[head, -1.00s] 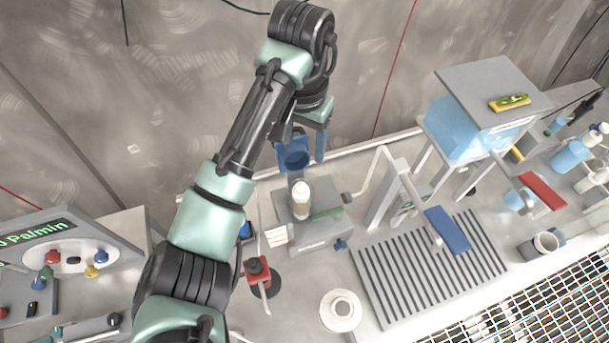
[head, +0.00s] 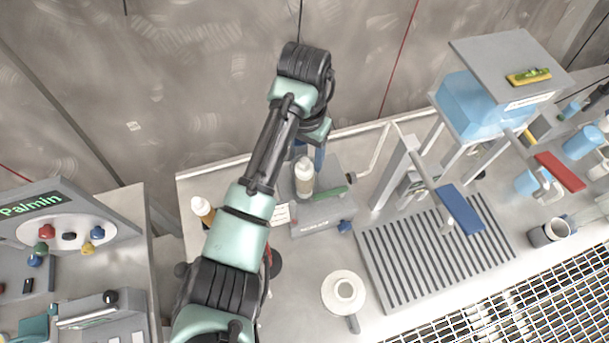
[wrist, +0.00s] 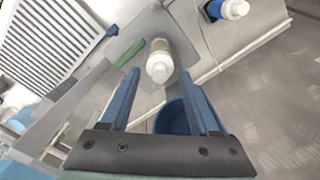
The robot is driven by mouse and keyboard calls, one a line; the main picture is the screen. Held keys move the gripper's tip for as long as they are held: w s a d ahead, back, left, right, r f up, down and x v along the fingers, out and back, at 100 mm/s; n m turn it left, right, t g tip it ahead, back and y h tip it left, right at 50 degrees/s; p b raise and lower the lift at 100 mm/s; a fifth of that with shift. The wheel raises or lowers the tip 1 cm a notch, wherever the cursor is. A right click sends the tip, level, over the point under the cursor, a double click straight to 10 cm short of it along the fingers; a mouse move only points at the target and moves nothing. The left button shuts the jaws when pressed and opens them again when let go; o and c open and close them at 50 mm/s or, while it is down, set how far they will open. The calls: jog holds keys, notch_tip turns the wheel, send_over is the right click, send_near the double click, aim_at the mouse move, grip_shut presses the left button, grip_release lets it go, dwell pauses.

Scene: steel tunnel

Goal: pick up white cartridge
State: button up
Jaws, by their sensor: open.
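The white cartridge (head: 304,180), a pale bottle shape with a white cap, stands upright on a grey block-like device on the bench. In the wrist view the white cartridge (wrist: 160,60) appears just beyond and between the fingertips. My gripper (wrist: 158,80) is open, with its two blue fingers apart and nothing held between them. In the head view my gripper (head: 319,155) is close behind the cartridge, mostly hidden by the arm and wrist. I cannot tell whether a finger touches the cartridge.
The grey device (head: 330,212) carries a green strip beside the cartridge. Another white-capped bottle (head: 202,207) stands to the left. A slotted grey rack (head: 410,265) and a round white piece (head: 343,292) lie right and front. A round blue object (wrist: 172,118) shows behind the fingers.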

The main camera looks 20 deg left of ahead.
jog(key=shift+f, duration=0.45)
jog(key=shift+c, duration=0.2)
grip_shut()
dwell(0.9)
